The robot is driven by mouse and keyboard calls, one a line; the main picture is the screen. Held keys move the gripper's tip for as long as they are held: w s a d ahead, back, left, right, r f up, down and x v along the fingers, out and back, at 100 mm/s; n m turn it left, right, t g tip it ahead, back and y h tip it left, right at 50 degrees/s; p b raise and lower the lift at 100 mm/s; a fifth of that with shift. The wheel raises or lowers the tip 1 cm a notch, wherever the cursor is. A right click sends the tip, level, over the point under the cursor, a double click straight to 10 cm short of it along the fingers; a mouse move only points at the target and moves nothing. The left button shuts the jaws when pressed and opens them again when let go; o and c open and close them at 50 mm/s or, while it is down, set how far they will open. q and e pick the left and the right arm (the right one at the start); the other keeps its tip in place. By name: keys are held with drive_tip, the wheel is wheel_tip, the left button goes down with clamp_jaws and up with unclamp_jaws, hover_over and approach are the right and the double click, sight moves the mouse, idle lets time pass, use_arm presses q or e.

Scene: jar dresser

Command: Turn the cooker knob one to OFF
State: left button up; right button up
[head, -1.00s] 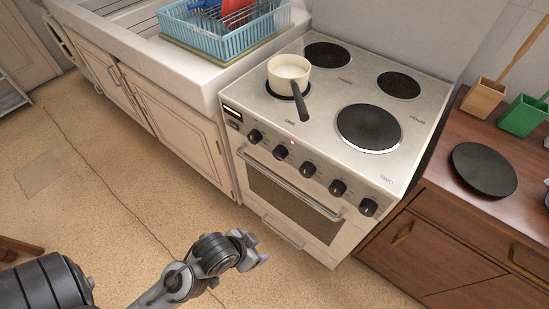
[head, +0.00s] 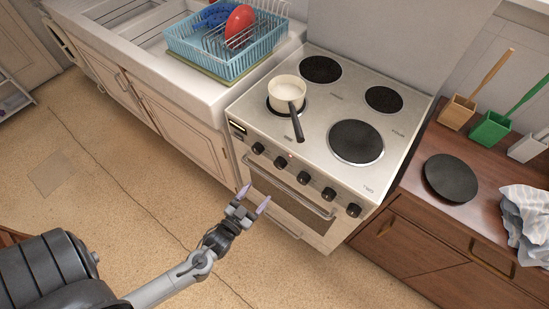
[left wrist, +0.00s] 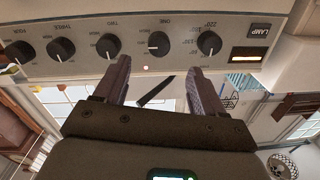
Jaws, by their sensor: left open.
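The cooker (head: 318,125) has a row of black knobs along its front panel. Knob one (head: 280,161) is the second from the left in the head view. In the left wrist view, which shows the panel upside down, knob one (left wrist: 159,43) sits under the label ONE, its pale mark pointing to the picture's left. My left gripper (head: 254,198) is open and empty in front of the cooker, below the knobs and apart from them. In the left wrist view its fingers (left wrist: 158,72) lie either side of knob one's line. My right gripper is out of view.
A cream saucepan (head: 287,94) stands on the front-left hotplate, handle towards the front. A small red light (head: 290,155) glows on the panel. The oven handle (head: 288,188) crosses below the knobs. A blue dish rack (head: 220,50) stands left; a black round plate (head: 450,178) lies right.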

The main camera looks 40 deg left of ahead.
sight(278, 166)
use_arm(q)
drive_tip(key=w, duration=0.3)
drive_tip(key=w+r, duration=0.1)
drive_tip(key=w, duration=0.2)
drive_tip(key=w+a+b, duration=0.1)
drive_tip(key=w, duration=0.2)
drive_tip(key=shift+w+r, duration=0.2)
drive_tip(key=shift+r, duration=0.1)
drive_tip(key=shift+w+a, duration=0.1)
drive_tip(key=shift+w, duration=0.65)
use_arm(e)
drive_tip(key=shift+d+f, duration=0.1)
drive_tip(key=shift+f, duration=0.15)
use_arm(q)
drive_tip(key=c, duration=1.1)
drive_tip(key=shift+o, duration=0.2)
drive_tip(key=shift+r, duration=0.1)
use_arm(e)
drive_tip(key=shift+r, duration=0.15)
